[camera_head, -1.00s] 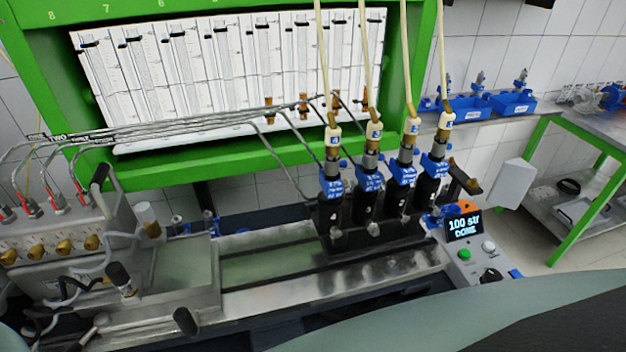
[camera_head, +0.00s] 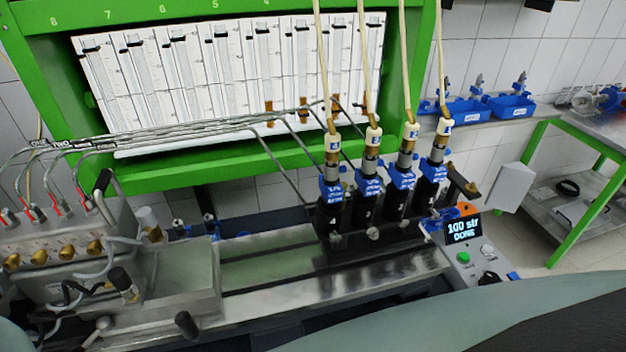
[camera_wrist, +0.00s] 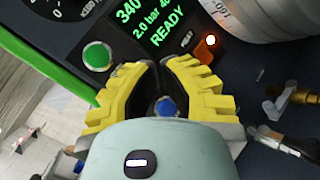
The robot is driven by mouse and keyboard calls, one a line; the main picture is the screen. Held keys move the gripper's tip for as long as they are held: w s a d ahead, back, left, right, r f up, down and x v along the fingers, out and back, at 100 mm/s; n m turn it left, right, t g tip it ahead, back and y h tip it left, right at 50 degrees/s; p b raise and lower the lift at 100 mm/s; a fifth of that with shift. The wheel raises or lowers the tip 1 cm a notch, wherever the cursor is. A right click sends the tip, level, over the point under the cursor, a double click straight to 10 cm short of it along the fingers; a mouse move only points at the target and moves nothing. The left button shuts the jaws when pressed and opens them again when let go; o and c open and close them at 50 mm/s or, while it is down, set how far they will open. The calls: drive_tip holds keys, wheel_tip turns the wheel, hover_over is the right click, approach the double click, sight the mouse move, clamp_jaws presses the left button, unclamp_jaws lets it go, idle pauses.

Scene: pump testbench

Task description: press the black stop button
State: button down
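A small control box at the right end of the bench carries a display (camera_head: 463,230) reading "100 str DONE", a green button (camera_head: 463,258), a pale button (camera_head: 487,251) and a black round control (camera_head: 490,278), which looks like a knob or button. In the wrist view, my gripper (camera_wrist: 158,66) has yellow fingers with their tips brought together, apparently empty. It faces a dark panel with a green button (camera_wrist: 97,55), a display (camera_wrist: 150,20) reading "READY" and a lit orange switch (camera_wrist: 207,45). No black button is distinguishable there; my fingers cover part of the panel. The head view does not show my gripper.
Several black injectors (camera_head: 365,210) with blue clamps and hoses stand on the metal bench beside the control box. A green frame (camera_head: 250,150) with glass tubes rises behind. Blue bins (camera_head: 510,105) sit at the right back. My pale arm fills the lower right.

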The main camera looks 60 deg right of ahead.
drive_tip(key=s+d+p, duration=0.1)
drive_tip(key=d, duration=0.1)
drive_tip(key=s+d+p, duration=0.1)
drive_tip(key=s, duration=0.1)
drive_tip(key=shift+s+d, duration=0.15)
drive_tip(key=shift+d, duration=0.2)
idle(0.3)
idle(0.6)
